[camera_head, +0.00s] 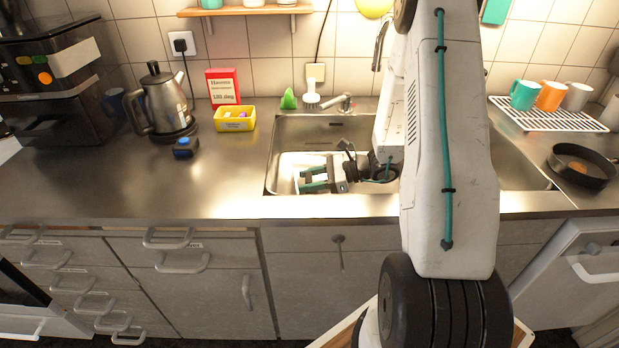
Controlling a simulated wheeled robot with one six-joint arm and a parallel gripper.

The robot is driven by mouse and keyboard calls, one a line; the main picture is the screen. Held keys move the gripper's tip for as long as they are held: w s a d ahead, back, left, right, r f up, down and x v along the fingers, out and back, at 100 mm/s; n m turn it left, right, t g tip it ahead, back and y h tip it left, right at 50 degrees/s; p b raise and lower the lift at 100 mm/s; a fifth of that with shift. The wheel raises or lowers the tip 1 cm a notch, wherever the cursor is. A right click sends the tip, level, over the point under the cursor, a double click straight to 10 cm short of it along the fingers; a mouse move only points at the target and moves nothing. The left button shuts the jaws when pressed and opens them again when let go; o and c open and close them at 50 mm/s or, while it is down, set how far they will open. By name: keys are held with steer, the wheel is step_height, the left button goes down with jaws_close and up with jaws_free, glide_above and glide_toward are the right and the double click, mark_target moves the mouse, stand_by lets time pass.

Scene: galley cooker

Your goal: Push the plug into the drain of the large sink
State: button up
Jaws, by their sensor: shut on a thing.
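The large sink (284,133) is the steel basin left of my arm; its right part is hidden behind the arm. My gripper (306,181) is inside the sink outline, low over its bright floor, with its teal fingers pointing left. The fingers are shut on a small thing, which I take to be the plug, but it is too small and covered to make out. The drain is not visible; the gripper and arm cover part of the floor. I cannot tell whether the held thing touches the floor.
A kettle (163,100), yellow tub (235,123) and dark blue-topped item (184,148) stand left. A cup rack (551,122) and pan (583,165) are right. The left front counter is clear.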

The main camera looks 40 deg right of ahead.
steer(key=shift+f, duration=1.9)
steer(key=shift+f, duration=0.2)
steer(key=o, duration=1.7)
steer(key=shift+c, duration=0.2)
steer(key=shift+r, duration=5)
steer(key=shift+d, duration=0.1)
